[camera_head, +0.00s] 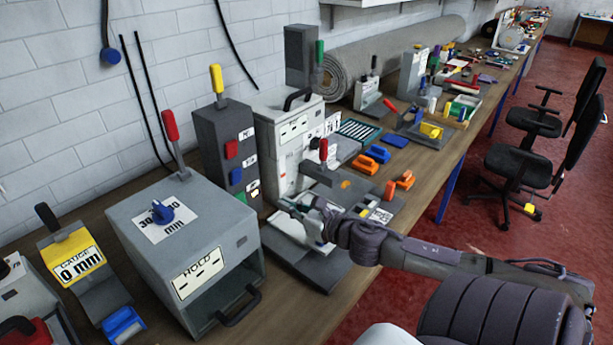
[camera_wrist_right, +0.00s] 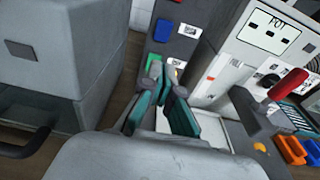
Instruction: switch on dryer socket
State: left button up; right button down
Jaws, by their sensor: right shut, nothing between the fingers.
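A dark grey upright box (camera_head: 213,140) carries a column of coloured switches with small white labels. A red switch (camera_head: 231,149) is on top, a blue switch (camera_head: 236,176) below it and a green switch (camera_head: 240,197) lowest. The labels are too small to read, so I cannot tell which is the dryer's. In the right wrist view the blue switch (camera_wrist_right: 162,31) and green switch (camera_wrist_right: 154,66) lie just beyond my fingertips. My right gripper (camera_head: 288,205) is shut and empty in front of the box, its tips (camera_wrist_right: 165,82) close to the green switch; contact is unclear. My left gripper is out of view.
A large grey machine labelled HOLD (camera_head: 245,255) stands left of the box. A light grey machine (camera_head: 285,130) with a red-handled lever (camera_head: 323,150) stands right of it. Orange and blue clips lie further right. A rolled rug (camera_head: 390,55) lies along the wall.

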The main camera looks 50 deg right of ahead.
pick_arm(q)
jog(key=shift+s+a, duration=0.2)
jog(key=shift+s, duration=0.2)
pick_arm(e)
jog(key=s+r, duration=0.2)
jog(key=s, duration=0.1)
jog(key=s+r, duration=0.1)
jog(key=s, duration=0.1)
jog(key=shift+d, duration=0.25)
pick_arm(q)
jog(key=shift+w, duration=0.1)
pick_arm(e)
jog(key=shift+s+f, duration=0.1)
